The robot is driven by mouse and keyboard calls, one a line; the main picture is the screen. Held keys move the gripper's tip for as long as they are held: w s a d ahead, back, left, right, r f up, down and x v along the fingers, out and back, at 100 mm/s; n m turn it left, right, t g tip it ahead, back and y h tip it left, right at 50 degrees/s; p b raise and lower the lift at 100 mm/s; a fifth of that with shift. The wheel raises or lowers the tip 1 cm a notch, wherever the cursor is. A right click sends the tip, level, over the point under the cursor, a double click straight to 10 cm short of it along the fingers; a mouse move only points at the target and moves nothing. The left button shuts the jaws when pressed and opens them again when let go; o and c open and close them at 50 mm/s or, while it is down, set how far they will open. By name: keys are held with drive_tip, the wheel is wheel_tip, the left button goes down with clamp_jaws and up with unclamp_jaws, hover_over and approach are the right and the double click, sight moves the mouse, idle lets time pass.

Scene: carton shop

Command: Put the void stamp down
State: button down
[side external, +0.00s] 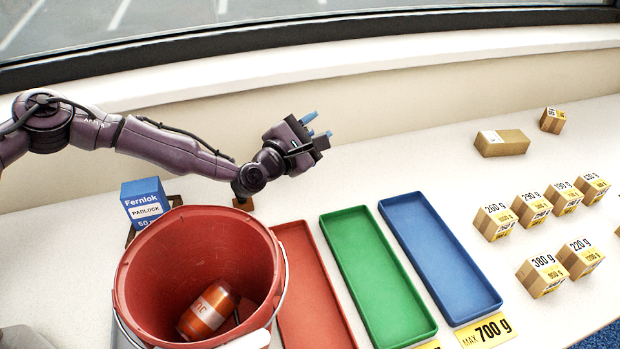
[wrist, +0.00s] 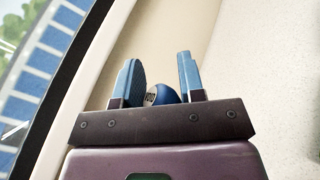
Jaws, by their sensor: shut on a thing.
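My gripper (side external: 317,126) is raised over the back of the white table, behind the trays, with its blue fingers pointing up and to the right. In the wrist view my gripper (wrist: 161,80) is shut on a small round blue thing with a pale, marked face, which I take to be the void stamp (wrist: 167,95). Only part of it shows between the fingers, low near the palm. In the side view I cannot make the stamp out clearly. Nothing touches the gripper from below.
A red bucket (side external: 128,280) with an orange can (side external: 206,312) inside stands front left, beside a blue padlock box (side external: 145,200). Red (side external: 310,290), green (side external: 377,275) and blue (side external: 440,255) trays are empty. Several weight-marked cartons (side external: 541,273) stand right. The table behind the trays looks clear.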

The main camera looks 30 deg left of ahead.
wheel_tip(320, 180, down, 8)
drive_tip(key=shift+f, duration=0.1)
idle(0.4)
drive_tip(key=shift+f, duration=0.6)
drive_tip(key=c, duration=0.7)
unclamp_jaws()
drive_tip(key=shift+r, duration=0.2)
drive_tip(key=shift+r+v, duration=0.2)
drive_tip(key=shift+v, duration=1.7)
drive_tip(key=shift+r+v, duration=0.25)
drive_tip(key=shift+v, duration=1.6)
